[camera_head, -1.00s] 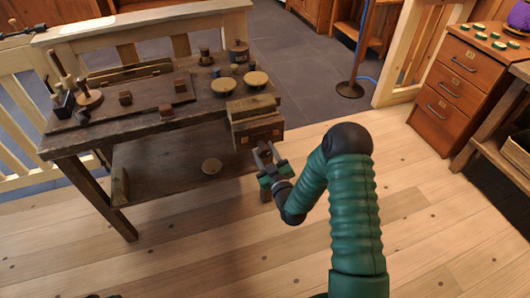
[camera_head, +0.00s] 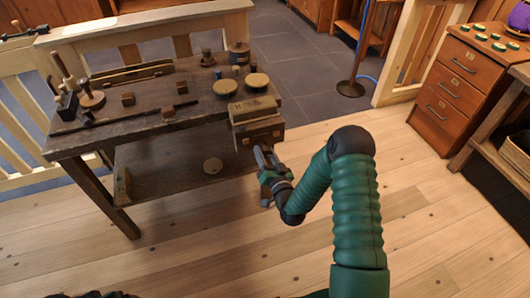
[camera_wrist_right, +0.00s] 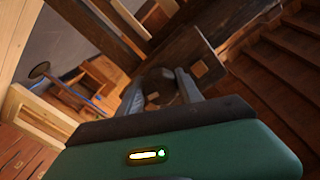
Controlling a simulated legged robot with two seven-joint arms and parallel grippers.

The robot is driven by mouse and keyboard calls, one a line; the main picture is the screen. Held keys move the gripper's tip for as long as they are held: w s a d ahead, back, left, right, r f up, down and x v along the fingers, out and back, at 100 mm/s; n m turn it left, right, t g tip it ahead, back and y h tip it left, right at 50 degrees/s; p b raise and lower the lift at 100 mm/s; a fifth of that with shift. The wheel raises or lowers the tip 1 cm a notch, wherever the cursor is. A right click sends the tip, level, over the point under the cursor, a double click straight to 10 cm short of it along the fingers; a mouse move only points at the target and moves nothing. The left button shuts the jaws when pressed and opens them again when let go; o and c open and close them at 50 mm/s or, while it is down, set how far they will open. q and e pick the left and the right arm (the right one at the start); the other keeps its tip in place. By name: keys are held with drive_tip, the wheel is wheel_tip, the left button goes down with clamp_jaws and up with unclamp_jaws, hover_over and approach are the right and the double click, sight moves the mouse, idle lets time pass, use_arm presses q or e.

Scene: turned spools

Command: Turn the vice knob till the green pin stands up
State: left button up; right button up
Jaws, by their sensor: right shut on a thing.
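The wooden vice (camera_head: 257,120) is fixed to the right front corner of the workbench. My right gripper (camera_head: 263,158) is just below its front face, and its green arm comes in from the right. In the right wrist view, the fingers (camera_wrist_right: 160,92) are shut on a dark round knob (camera_wrist_right: 158,82). The fingers hide part of the knob. I cannot make out the green pin in either view. My left gripper is not in view.
The dark workbench (camera_head: 150,122) holds several spools, small blocks and round discs (camera_head: 256,80). A drawer cabinet (camera_head: 463,82) stands at the right. A post with a round base (camera_head: 350,88) is behind. The wooden floor (camera_head: 200,255) in front is clear.

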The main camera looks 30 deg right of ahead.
drive_tip(key=m, duration=0.2)
drive_tip(key=m+p, duration=0.1)
drive_tip(key=shift+s+f+m, duration=0.15)
drive_tip(key=shift+m, duration=0.25)
drive_tip(key=m, duration=0.3)
drive_tip(key=shift+m+p, duration=0.3)
drive_tip(key=shift+p, duration=0.1)
drive_tip(key=m, duration=0.2)
drive_tip(key=shift+s+m, duration=0.1)
drive_tip(key=shift+m, duration=0.2)
drive_tip(key=shift+f+m+p, duration=0.1)
drive_tip(key=shift+m+p, duration=0.45)
drive_tip(key=shift+m, duration=1.15)
drive_tip(key=o, duration=1.1)
drive_tip(key=shift+c, duration=0.2)
drive_tip(key=shift+o, duration=1.5)
drive_tip(key=shift+d, duration=0.1)
